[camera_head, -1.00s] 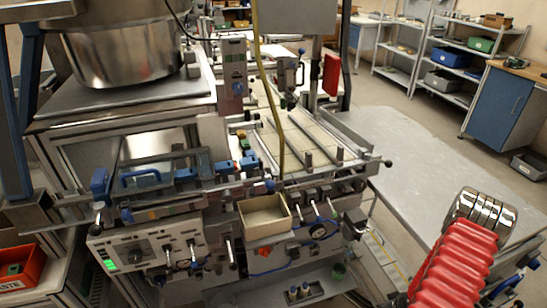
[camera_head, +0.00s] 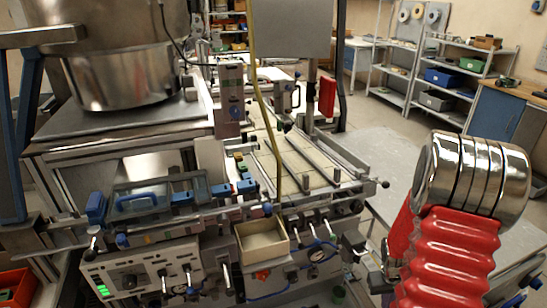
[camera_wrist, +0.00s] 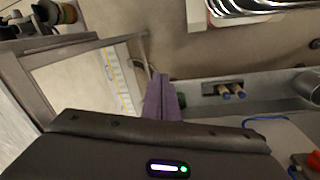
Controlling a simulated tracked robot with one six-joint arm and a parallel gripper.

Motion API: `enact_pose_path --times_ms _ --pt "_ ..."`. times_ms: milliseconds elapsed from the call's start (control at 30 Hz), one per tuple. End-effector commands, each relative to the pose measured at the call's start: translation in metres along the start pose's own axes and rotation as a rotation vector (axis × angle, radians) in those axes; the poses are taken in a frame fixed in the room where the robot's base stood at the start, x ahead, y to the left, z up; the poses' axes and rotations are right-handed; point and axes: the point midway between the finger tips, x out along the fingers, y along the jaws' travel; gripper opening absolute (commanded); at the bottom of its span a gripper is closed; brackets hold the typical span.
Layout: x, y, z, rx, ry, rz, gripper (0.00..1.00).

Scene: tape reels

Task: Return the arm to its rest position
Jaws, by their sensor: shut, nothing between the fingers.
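My arm, with a red ribbed sleeve and a shiny metal joint, rises at the right of the head view, in front of the machine's right side. My gripper's end is not visible in the head view. In the wrist view my gripper (camera_wrist: 160,98) shows as narrow purple fingers pressed together beyond its dark body. It is shut and holds nothing.
The machine with a steel bowl (camera_head: 120,75) fills the left and middle. A small open tan box (camera_head: 262,240) sits at its front. Shelves with bins (camera_head: 450,80) stand far right.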

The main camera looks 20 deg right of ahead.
Motion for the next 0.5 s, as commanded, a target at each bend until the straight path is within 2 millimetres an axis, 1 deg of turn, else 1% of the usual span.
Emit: enact_pose_path --times_ms 33,100,500 --pt "-0.015 -0.006 0.000 0.005 -0.002 0.002 0.00" --pt "-0.032 -0.014 0.002 0.016 -0.010 0.002 0.00" --pt "-0.124 -0.067 0.023 0.053 -0.031 -0.019 0.00"
